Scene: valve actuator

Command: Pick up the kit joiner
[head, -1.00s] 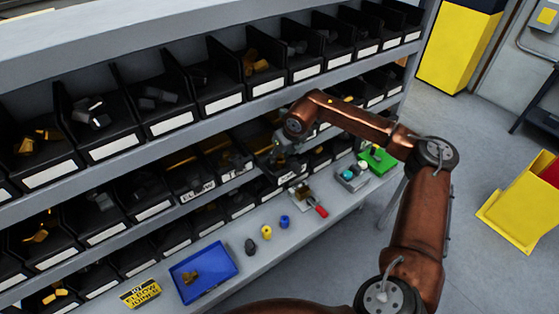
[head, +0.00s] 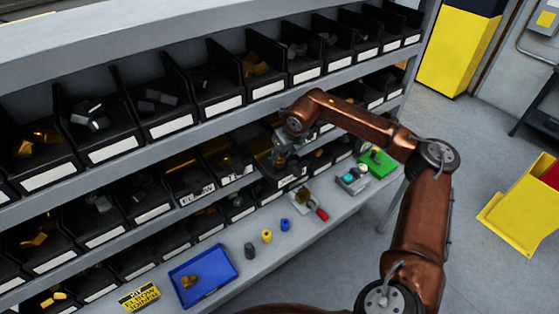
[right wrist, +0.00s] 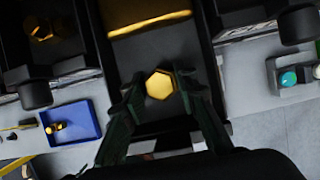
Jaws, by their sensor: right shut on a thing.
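In the right wrist view, a brass hexagonal joiner (right wrist: 160,85) sits between the fingers of my right gripper (right wrist: 162,92). The fingers are shut on its sides, inside a black bin (right wrist: 120,65). In the head view my right gripper (head: 280,158) reaches down into a bin on the middle shelf row, and the joiner is hidden there. I cannot tell whether the joiner is clear of the bin floor. My left gripper is not in view.
A blue tray (head: 222,262) with brass pieces (head: 189,281) lies on the bottom ledge, beside a yellow sign (head: 139,297). Small cylinders, a red-handled tool (head: 320,214) and a green block (head: 379,163) lie further right. Bin walls and the shelf above surround the gripper closely.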

